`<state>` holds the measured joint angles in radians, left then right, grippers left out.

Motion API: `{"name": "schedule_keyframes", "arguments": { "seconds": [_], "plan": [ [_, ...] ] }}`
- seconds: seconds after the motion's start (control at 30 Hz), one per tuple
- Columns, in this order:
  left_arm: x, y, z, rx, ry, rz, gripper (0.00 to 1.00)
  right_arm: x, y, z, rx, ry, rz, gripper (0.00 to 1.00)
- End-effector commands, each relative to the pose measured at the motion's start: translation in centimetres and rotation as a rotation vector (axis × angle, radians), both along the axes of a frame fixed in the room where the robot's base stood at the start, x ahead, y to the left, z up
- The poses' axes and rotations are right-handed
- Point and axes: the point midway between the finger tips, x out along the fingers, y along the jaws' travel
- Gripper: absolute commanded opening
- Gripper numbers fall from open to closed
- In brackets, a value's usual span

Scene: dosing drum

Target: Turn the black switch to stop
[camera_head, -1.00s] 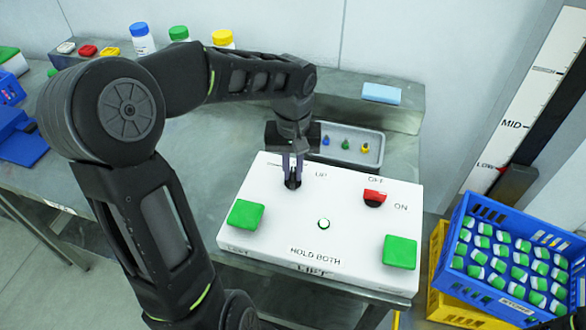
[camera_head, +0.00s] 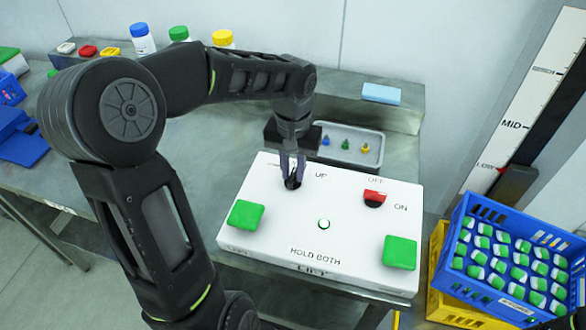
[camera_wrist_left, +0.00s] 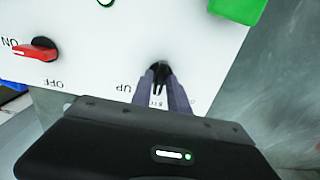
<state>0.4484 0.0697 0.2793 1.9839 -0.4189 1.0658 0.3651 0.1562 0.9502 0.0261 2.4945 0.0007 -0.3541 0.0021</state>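The black switch (camera_head: 293,183) sits at the back left of the white control box (camera_head: 262,235), left of the UP label. My left gripper (camera_head: 291,170) comes down on it from above, with one finger on each side. In the left wrist view the black switch (camera_wrist_left: 159,72) shows between the fingertips of the left gripper (camera_wrist_left: 160,80), which seem to close on it. The fingers partly hide the switch and the label beside it, so its exact pointing direction is unclear. My right gripper is not in view.
A red switch (camera_head: 374,198) with OFF and ON labels is on the same box. Green buttons stand at its left (camera_head: 246,214) and right (camera_head: 400,252). A grey tray (camera_head: 372,158) with small coloured pieces lies behind. A blue crate (camera_head: 470,268) stands at the right.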

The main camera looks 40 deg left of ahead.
Motion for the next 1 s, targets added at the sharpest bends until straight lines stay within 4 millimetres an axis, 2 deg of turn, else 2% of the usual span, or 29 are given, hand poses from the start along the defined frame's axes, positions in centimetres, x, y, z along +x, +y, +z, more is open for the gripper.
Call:
{"name": "schedule_keyframes", "arguments": {
  "seconds": [0.17, 0.47, 0.57, 0.9, 1.0],
  "plan": [
    [0.0, 0.0, 0.0, 0.000, 0.001, 0.000, 0.35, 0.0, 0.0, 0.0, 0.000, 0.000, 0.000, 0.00],
    [0.0, 0.0, 0.2, 0.000, 0.001, 0.001, 0.35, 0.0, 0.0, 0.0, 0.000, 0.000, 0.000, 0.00],
    [0.0, 0.0, 1.0, 0.001, -0.001, 0.001, 0.35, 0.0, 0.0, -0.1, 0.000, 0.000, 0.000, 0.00],
    [0.1, 0.0, 6.3, 0.001, -0.002, 0.001, 0.35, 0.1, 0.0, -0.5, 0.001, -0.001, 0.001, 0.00],
    [0.0, 0.0, 7.3, 0.000, -0.001, 0.001, 0.35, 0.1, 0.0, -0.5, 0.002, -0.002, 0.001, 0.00]
  ]
}}
